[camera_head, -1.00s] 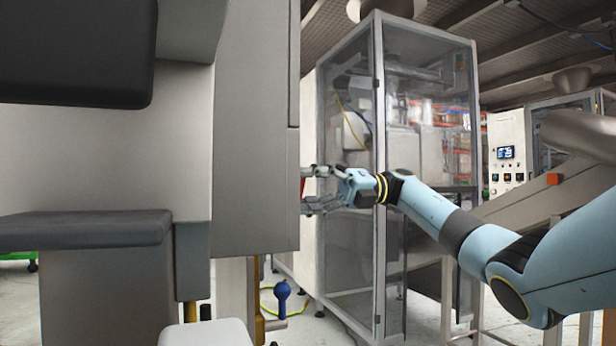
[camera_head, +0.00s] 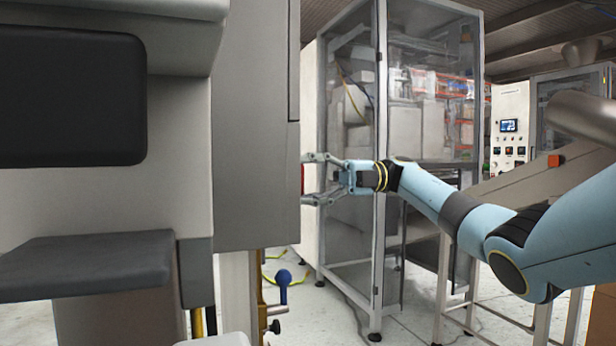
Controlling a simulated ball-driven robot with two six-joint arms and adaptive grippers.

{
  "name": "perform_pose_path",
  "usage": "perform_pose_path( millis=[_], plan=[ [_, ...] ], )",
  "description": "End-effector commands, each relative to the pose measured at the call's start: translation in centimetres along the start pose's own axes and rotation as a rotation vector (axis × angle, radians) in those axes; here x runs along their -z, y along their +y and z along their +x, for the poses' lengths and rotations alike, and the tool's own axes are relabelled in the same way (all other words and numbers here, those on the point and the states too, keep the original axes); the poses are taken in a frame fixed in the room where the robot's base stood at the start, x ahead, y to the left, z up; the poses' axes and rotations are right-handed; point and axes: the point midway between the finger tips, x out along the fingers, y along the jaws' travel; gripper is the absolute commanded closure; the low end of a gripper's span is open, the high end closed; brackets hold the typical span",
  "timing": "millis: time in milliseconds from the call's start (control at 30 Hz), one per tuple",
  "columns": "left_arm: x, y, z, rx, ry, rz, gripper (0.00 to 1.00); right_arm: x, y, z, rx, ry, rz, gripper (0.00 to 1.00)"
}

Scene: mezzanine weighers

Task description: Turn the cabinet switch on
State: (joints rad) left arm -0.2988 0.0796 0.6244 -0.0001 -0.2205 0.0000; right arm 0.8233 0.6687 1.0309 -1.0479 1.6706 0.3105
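A tall grey cabinet (camera_head: 256,130) stands close in front of me at left-centre. A thin red sliver (camera_head: 302,177) shows at its right edge; it may be the switch, but its shape and position cannot be told. My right gripper (camera_head: 309,179) comes in from the right and points left at that edge. Its two fingers are spread apart, one above and one below the red sliver. Whether they touch anything is unclear. My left gripper is out of view.
A glass-walled machine enclosure (camera_head: 350,235) stands behind my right gripper. A dark grey shelf (camera_head: 85,265) juts out at left, below a black panel (camera_head: 70,97). A blue-knobbed handle (camera_head: 283,278) is low by the cabinet. A sloped metal conveyor (camera_head: 505,185) is at right.

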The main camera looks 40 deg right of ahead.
Motion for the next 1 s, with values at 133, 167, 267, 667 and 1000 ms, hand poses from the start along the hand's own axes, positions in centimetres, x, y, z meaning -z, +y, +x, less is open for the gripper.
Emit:
perform_pose_path(
  millis=[133,167,267,667,1000],
  plan=[
    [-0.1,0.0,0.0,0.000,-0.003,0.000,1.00,-0.1,0.1,0.0,-0.002,-0.004,0.004,0.78],
    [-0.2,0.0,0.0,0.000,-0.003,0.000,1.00,-0.1,0.1,0.0,-0.002,-0.004,0.005,0.78],
    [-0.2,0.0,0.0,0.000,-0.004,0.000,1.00,-0.1,0.1,0.0,-0.002,-0.004,0.004,0.78],
    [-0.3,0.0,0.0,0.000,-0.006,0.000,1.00,0.0,0.1,0.0,-0.001,-0.002,0.004,0.21],
    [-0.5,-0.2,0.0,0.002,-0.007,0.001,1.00,-0.1,0.0,-1.6,0.001,-0.004,0.005,0.21]
  ],
)
